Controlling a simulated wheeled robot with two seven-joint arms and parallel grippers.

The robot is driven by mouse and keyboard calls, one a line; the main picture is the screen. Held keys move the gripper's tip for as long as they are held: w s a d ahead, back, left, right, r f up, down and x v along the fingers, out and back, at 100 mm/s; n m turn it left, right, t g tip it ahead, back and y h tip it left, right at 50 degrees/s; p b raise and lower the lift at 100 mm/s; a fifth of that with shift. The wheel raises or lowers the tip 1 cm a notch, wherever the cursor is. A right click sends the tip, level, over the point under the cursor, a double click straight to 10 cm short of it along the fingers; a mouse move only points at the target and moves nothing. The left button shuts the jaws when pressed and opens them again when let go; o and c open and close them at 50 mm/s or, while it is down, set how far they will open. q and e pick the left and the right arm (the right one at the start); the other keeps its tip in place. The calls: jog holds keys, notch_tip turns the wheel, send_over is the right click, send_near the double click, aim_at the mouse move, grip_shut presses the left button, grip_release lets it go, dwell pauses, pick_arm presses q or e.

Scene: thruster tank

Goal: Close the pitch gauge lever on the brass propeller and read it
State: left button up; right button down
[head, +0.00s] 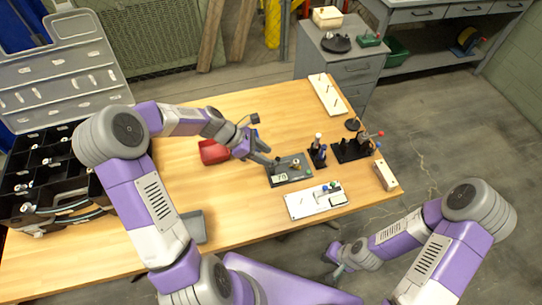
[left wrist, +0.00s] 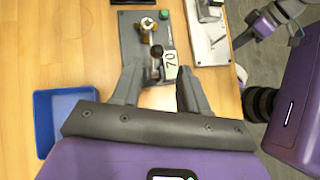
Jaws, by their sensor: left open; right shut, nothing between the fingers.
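A grey gauge plate (head: 292,179) lies on the wooden table and carries a small brass propeller (head: 296,162), a white card reading 70 (head: 281,178) and a green button (head: 308,171). In the left wrist view the brass propeller (left wrist: 147,28) sits near the plate's far end. A lever with a black knob (left wrist: 156,51) stands nearer, beside the 70 card (left wrist: 170,65). My left gripper (left wrist: 158,74) is open at the plate's near edge, lever and card between and just ahead of its fingertips. My right gripper (head: 334,262) is shut and empty, off the table's front edge.
A white board with a gauge (head: 316,202) lies close by toward the front. Black stands with a red-tipped handle (head: 352,149) are at the right. A red bin (head: 211,152) is left of the plate. A blue tray (left wrist: 44,125) shows in the left wrist view.

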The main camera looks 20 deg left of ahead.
pick_arm(q)
jog(key=shift+p+v, duration=0.3)
jog(key=shift+v, duration=1.5)
